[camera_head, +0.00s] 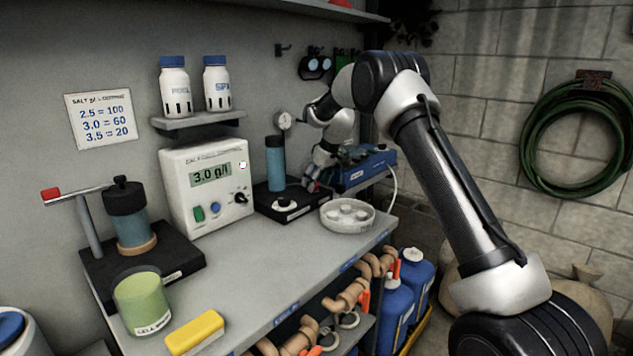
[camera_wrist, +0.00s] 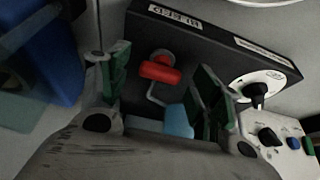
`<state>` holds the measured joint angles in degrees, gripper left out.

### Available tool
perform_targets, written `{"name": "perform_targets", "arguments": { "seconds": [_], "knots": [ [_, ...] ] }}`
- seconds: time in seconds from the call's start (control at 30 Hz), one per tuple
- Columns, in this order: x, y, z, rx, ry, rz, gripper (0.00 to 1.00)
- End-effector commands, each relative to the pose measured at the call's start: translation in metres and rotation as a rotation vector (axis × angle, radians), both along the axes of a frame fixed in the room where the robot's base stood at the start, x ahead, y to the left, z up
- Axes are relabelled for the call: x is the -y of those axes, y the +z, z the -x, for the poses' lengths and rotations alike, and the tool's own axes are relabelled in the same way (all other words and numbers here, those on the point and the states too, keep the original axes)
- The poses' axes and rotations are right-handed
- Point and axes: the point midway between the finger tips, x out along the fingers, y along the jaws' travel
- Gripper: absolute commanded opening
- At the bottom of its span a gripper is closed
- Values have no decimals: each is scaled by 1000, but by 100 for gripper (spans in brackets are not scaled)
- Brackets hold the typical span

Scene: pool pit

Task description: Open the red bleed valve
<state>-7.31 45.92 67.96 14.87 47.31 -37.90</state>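The red bleed valve (camera_wrist: 160,70) shows in the wrist view as a small red handle beside a bent grey tube, over a black base plate (camera_wrist: 215,60). My gripper (camera_wrist: 163,76) is open, with one green-padded finger on each side of the valve in the picture. I see gaps between the valve and both fingers; whether the fingers reach its depth is unclear. In the head view my gripper (camera_head: 320,168) is at the black base (camera_head: 275,203) with the blue cylinder (camera_head: 275,160) and gauge (camera_head: 284,121). There my gripper mostly hides the valve.
A white dial with a black knob (camera_wrist: 259,92) sits on the same base. A blue box (camera_head: 365,168) stands close behind my gripper and a round white tray (camera_head: 347,214) in front. The white meter box (camera_head: 207,184) is to the left.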

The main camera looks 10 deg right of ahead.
Motion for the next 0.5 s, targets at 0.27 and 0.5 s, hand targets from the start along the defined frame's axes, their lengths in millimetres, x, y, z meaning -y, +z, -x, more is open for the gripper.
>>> {"name": "perform_targets", "arguments": {
  "seconds": [0.27, 0.5],
  "knots": [
    [1, 4, 1, 1, -1, 0, 64],
    [11, 44, 13, 5, -1, 0, 64]
  ]
}}
